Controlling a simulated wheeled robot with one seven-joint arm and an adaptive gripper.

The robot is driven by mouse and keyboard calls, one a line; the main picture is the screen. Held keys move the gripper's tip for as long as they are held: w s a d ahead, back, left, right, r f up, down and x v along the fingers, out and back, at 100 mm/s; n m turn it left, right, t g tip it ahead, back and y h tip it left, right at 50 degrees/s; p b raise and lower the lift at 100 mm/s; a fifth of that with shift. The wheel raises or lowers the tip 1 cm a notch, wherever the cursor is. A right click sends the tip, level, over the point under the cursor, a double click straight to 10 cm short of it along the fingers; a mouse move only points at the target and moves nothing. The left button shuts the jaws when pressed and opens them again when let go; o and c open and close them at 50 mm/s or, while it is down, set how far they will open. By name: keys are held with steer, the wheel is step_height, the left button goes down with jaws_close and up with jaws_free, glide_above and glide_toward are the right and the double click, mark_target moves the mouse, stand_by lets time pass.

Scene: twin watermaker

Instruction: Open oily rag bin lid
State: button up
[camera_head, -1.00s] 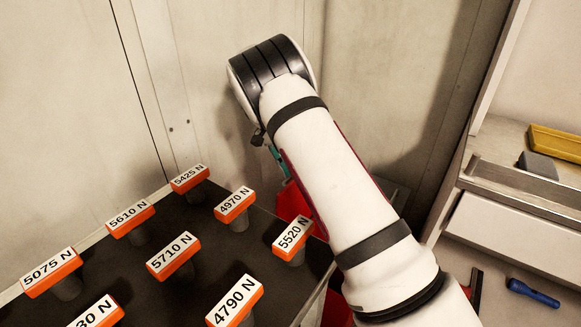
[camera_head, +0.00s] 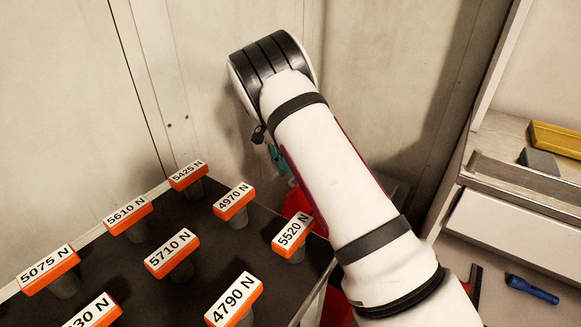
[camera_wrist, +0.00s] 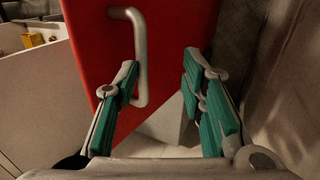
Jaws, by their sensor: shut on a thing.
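The red oily rag bin lid (camera_wrist: 182,28) fills the upper middle of the wrist view, tilted steeply. Its grey bar handle (camera_wrist: 140,50) runs down its face. My gripper (camera_wrist: 162,72) has green-padded fingers on either side of the handle's lower part, the left finger close against the bar. The gap on the right side looks wide, and the exact contact is hard to see. In the head view, part of the red bin (camera_head: 297,203) shows behind the table corner. My arm hides most of it, and only a bit of my gripper (camera_head: 276,158) shows.
A dark-topped table (camera_head: 217,262) with several orange-labelled pieces stands left of the bin. Wall panels (camera_head: 215,60) are close behind. A shelf unit (camera_head: 515,228) stands at right, with a yellow object (camera_head: 556,143) and a blue flashlight (camera_head: 532,289).

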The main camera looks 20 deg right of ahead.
step_height(320, 180, up, 9)
stand_by(0.3)
steer(key=shift+d, duration=0.1)
steer(key=c, duration=0.3)
steer(key=shift+s+d+f, duration=0.1)
steer(key=shift+s+d, duration=0.1)
steer(key=shift+d, duration=0.1)
jaws_close()
steer(key=s+d+f+m+t+y+p, duration=0.1)
steer(key=s+d+m+t+y+p, duration=0.3)
steer(key=s+m, duration=0.45)
steer(key=s+d+m+t+y+p, duration=0.25)
steer(key=s+d+m+t, duration=0.2)
steer(key=s+m, duration=0.4)
steer(key=w+a+f+m+b, duration=0.1)
steer(key=w+a+f+b, duration=0.2)
steer(key=w+f, duration=0.4)
steer(key=shift+w+a+f+h, duration=0.35)
steer(key=shift+a+f, duration=0.1)
steer(key=shift+f, duration=0.3)
